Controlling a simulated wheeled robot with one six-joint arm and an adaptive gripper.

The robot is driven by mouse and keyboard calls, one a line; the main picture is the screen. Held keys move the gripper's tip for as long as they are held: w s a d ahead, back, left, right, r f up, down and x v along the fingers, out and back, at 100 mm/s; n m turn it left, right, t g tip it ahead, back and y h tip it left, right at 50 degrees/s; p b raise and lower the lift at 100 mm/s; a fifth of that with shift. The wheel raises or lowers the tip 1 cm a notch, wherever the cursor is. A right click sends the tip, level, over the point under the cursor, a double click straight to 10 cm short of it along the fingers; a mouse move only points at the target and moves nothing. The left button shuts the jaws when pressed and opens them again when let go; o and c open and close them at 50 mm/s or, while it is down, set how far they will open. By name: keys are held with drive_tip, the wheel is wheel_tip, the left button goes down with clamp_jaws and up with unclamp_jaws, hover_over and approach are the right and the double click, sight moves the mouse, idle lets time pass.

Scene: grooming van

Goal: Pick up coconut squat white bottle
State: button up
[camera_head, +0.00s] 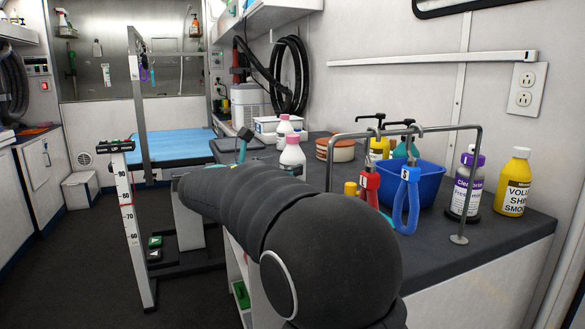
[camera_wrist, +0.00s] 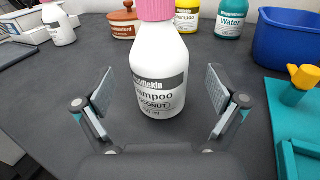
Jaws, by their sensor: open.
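The coconut squat white bottle (camera_wrist: 160,75) stands upright on the dark counter in the wrist view. It has a pink cap and a grey label band reading shampoo and coconut. My gripper (camera_wrist: 159,95) is open, with one finger pad on each side of the bottle and visible gaps to both. The bottle is at or just beyond the fingertips. In the head view a white bottle with a pink cap (camera_head: 292,157) stands on the counter just behind my arm, its lower part hidden.
Another white bottle (camera_wrist: 58,24) stands at the far left, and a brown-lidded tub (camera_wrist: 123,22) behind. Yellow (camera_wrist: 187,16) and teal (camera_wrist: 230,18) bottles and a blue bin (camera_wrist: 287,40) stand at the back right. A teal item (camera_wrist: 294,115) lies right.

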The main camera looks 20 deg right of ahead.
sight(284, 165)
drive_tip(key=x, duration=0.3)
drive_tip(key=shift+w+d+f, duration=0.15)
drive_tip(key=shift+d, duration=0.15)
drive_tip(key=c, duration=1.5)
